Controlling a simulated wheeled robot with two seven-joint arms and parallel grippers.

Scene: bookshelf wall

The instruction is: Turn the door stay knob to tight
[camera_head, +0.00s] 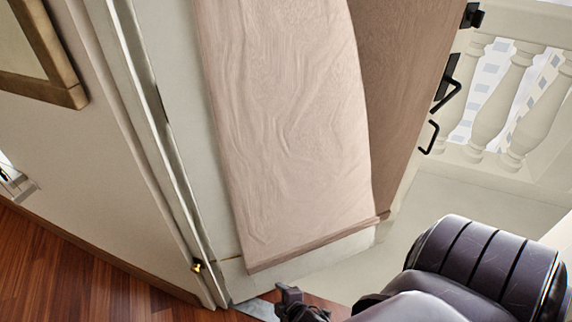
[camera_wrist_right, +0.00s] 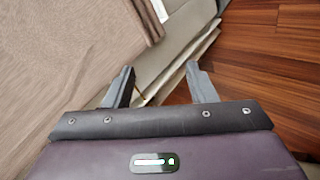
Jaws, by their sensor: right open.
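A small brass knob-like fitting (camera_head: 197,266) sits low on the pale door frame, near the wood floor. I cannot tell for sure whether it is the door stay knob, or how tight it is. The light wood-grain door panel (camera_head: 290,120) stands to the right of it. My right gripper (camera_head: 288,297) is at the bottom of the head view, to the right of the fitting and below the panel, apart from the fitting. In the wrist view my right gripper (camera_wrist_right: 160,68) is open, with nothing between its fingers. My left gripper is not in view.
A second brown panel (camera_head: 405,80) with black handles (camera_head: 445,95) is behind on the right. A white balustrade (camera_head: 500,90) stands beyond it. A framed picture (camera_head: 40,55) hangs at the left. Bare wood floor (camera_head: 70,280) lies at the lower left.

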